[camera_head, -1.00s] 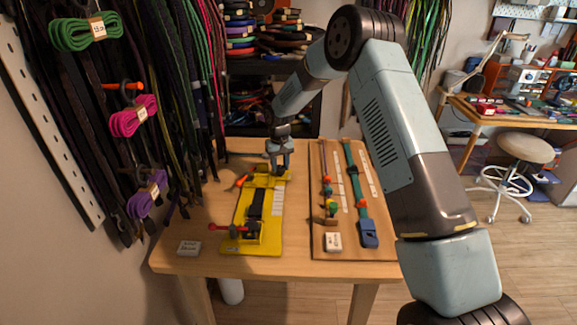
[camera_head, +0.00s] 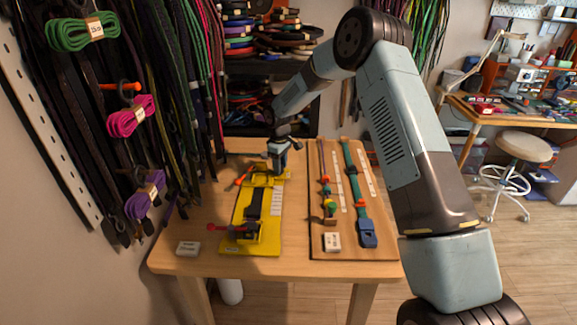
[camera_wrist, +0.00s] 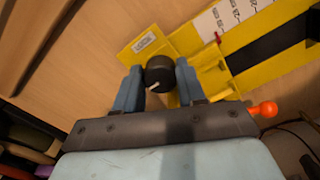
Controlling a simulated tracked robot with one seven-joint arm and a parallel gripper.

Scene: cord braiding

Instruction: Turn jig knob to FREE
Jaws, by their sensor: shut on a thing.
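The yellow jig (camera_head: 271,214) lies on the wooden table, with a black strap (camera_head: 254,204) along its middle. In the wrist view, the black round jig knob (camera_wrist: 159,73) with a pale pointer line sits at the jig's end, between my fingers. My gripper (camera_wrist: 160,82) is shut on the knob, with one blue-grey finger on each side. In the head view, my gripper (camera_head: 277,166) is at the far end of the jig and hides the knob. White labels with print (camera_wrist: 223,19) lie along the jig; I cannot read a FREE mark.
An orange-tipped lever (camera_wrist: 263,109) sticks out beside the jig near my gripper. A red-handled clamp (camera_head: 232,228) is at the jig's near end. A small white card block (camera_head: 188,248) lies front left.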

